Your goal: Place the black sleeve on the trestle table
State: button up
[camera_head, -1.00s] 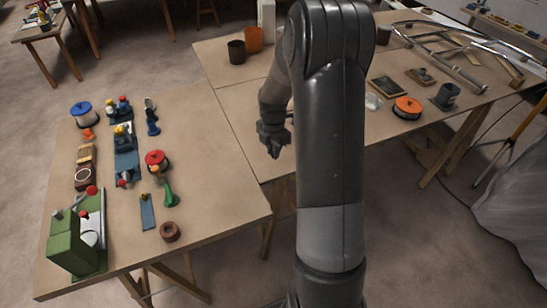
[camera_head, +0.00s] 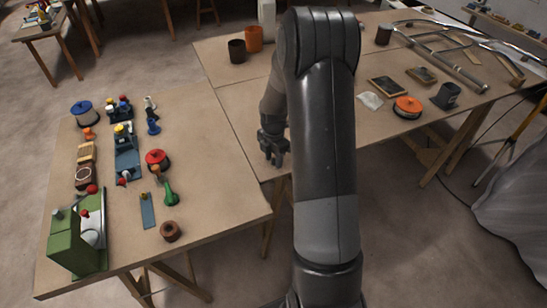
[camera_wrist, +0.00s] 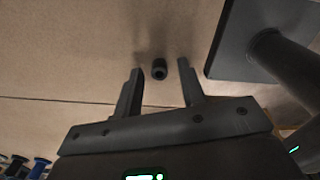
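The black sleeve (camera_wrist: 159,69) is a small dark cylinder with a hole in its near end. In the wrist view it shows just beyond and between my gripper's fingertips (camera_wrist: 159,73), with clear gaps on both sides. It appears to be on or very close to the trestle table's tan top (camera_wrist: 60,50); the exact contact cannot be told. My gripper (camera_head: 273,157) is open, low over the table near the board seam. In the head view the trestle table (camera_head: 228,150) shows left of my arm, and I cannot make out the sleeve there.
Left on the table are a green machine (camera_head: 72,242), a red-topped spool (camera_head: 157,160), a blue-topped spool (camera_head: 82,112) and a brown ring (camera_head: 171,231). Dark and orange cups (camera_head: 254,39) stand at the back. An orange disc (camera_head: 408,106) lies at right. The tabletop left of my gripper is clear.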

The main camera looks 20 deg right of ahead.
aim_at(273, 160)
jog(key=shift+r, duration=0.1)
jog(key=s+a+r+m+t, duration=0.1)
jog(key=s+a+r+m, duration=0.15)
jog(key=r, duration=0.85)
jog(key=s+a+r+m, duration=0.2)
jog(key=s+r+m, duration=0.1)
jog(key=r, duration=0.7)
jog(key=s+a+r+m+t, duration=0.1)
jog(key=s+a+r+m, duration=0.1)
jog(key=s+m, duration=0.3)
jog(key=s+a+r+m+t, duration=0.2)
jog(key=s+m, duration=0.4)
jog(key=s, duration=0.3)
jog(key=s+a+r+m+t, duration=0.1)
jog(key=s+a+r+m, duration=0.3)
jog(key=s, duration=0.3)
jog(key=shift+r+m+t, duration=0.3)
jog(key=shift+r+m, duration=0.35)
jog(key=shift+r, duration=0.05)
